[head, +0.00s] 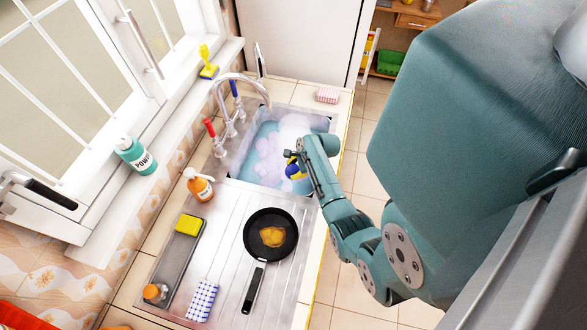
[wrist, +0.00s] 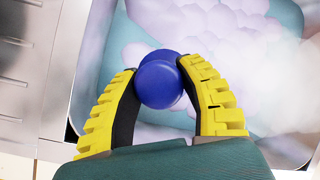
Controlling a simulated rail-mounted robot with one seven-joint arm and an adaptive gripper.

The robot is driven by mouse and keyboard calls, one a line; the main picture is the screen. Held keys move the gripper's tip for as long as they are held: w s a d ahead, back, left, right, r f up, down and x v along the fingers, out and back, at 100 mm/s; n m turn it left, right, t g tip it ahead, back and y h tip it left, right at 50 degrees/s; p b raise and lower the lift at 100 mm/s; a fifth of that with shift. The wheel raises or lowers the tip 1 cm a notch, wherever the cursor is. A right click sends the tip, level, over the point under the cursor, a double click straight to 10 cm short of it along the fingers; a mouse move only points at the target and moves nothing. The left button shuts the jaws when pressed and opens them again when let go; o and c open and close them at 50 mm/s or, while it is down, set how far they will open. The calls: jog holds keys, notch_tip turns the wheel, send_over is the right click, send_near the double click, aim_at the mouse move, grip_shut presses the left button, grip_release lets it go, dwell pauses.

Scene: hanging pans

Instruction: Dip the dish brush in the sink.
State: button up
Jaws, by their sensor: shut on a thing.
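The sink (head: 262,187) is a steel basin holding blue-green water with whitish-pink foam. My gripper (head: 293,168) is over the right part of the basin, pointing down. In the wrist view, my gripper (wrist: 162,72) has its yellow fingers shut on a rounded blue knob, which looks like the top of the dish brush (wrist: 160,84). The brush's lower part is hidden beneath the knob, so I cannot tell whether it touches the water. In the head view only a small bit of blue shows between the fingers.
A curved tap (head: 245,77) with red and blue handles stands at the sink's left. A black pan (head: 284,219) with food lies on the drainboard. An orange soap bottle (head: 199,185), yellow sponge (head: 188,225) and pink sponge (head: 327,95) are nearby.

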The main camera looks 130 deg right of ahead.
notch_tip(320, 180, up, 8)
jog(key=p, duration=0.8)
jog(key=shift+r, duration=0.15)
dwell(0.5)
